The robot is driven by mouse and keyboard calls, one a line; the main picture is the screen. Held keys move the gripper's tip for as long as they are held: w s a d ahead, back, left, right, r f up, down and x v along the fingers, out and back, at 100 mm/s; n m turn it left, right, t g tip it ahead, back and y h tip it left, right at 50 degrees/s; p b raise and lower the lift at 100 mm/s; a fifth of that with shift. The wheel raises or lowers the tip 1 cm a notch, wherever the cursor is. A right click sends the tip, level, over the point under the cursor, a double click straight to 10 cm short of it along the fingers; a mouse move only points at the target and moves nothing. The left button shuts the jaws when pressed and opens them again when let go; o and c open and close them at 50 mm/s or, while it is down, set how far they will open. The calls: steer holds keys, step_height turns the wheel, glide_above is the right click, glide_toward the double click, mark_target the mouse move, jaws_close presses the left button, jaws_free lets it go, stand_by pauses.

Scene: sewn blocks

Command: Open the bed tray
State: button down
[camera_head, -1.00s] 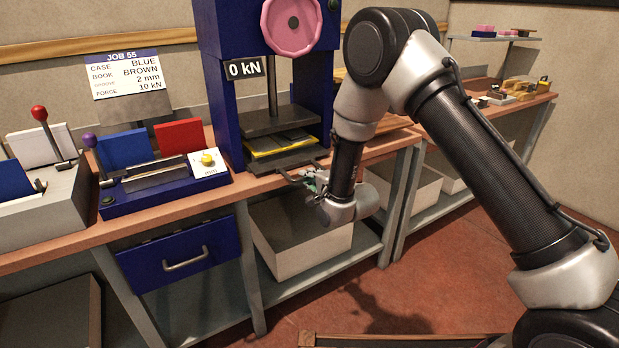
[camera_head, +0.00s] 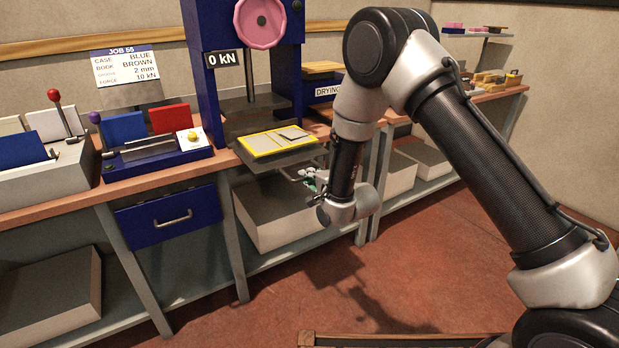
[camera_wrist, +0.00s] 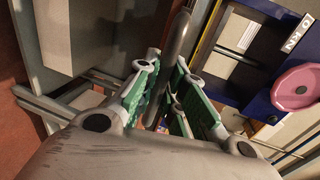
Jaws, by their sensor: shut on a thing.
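The bed tray (camera_head: 306,157) of the blue press (camera_head: 204,95) stands drawn out past the bench's front edge in the head view. A yellow-edged flat piece with a grey panel (camera_head: 275,141) lies on it. My gripper (camera_head: 310,182) is at the tray's front, partly hidden by my own wrist. In the wrist view, the green-padded fingers of my gripper (camera_wrist: 168,75) are shut around a grey bar, the tray handle (camera_wrist: 180,38). The blue press with its pink wheel also shows at the right of the wrist view (camera_wrist: 265,75).
A blue drawer (camera_head: 168,216) is shut under the bench, left of the tray.

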steer(key=shift+s+d, duration=0.15)
steer(key=shift+s, duration=0.1)
steer(key=c, duration=1.5)
jaws_free()
steer(key=v, duration=1.2)
